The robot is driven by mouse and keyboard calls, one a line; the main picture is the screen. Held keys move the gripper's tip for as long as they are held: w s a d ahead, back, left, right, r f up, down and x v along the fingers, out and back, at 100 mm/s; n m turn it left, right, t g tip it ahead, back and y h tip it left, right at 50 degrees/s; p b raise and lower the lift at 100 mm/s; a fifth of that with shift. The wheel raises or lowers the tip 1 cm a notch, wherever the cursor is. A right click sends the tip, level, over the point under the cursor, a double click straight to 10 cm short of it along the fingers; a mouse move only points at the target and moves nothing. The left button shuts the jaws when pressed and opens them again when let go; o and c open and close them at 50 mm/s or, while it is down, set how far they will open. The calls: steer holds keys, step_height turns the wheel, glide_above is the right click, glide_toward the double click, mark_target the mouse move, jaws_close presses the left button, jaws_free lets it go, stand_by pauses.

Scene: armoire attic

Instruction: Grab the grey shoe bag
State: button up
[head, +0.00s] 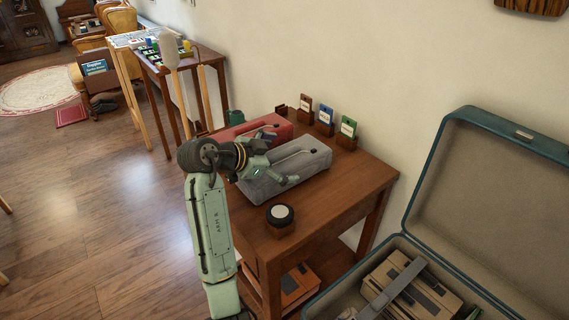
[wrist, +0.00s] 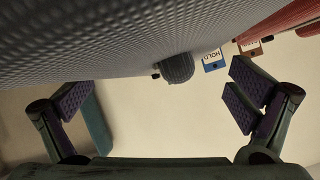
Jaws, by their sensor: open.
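The grey shoe bag (head: 305,160) lies on the wooden table, a long soft-looking block with a cord and dark toggle on top. In the wrist view its woven grey surface (wrist: 110,40) fills the upper part, with the dark toggle (wrist: 177,68) at its edge. My gripper (head: 279,162) is just over the bag's near left part, fingers spread. In the wrist view my open gripper (wrist: 160,95) has nothing between its fingers. Whether the fingers touch the bag I cannot tell. My arm hides part of the bag's left end.
A red bag (head: 245,133) lies just behind the grey one. Cards in wooden stands, including a blue one (head: 326,121), stand along the wall. A round black-and-white object (head: 280,213) sits at the table's front. An open teal suitcase (head: 424,190) is at right.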

steer(key=shift+f, duration=0.1)
steer(key=c, duration=2.1)
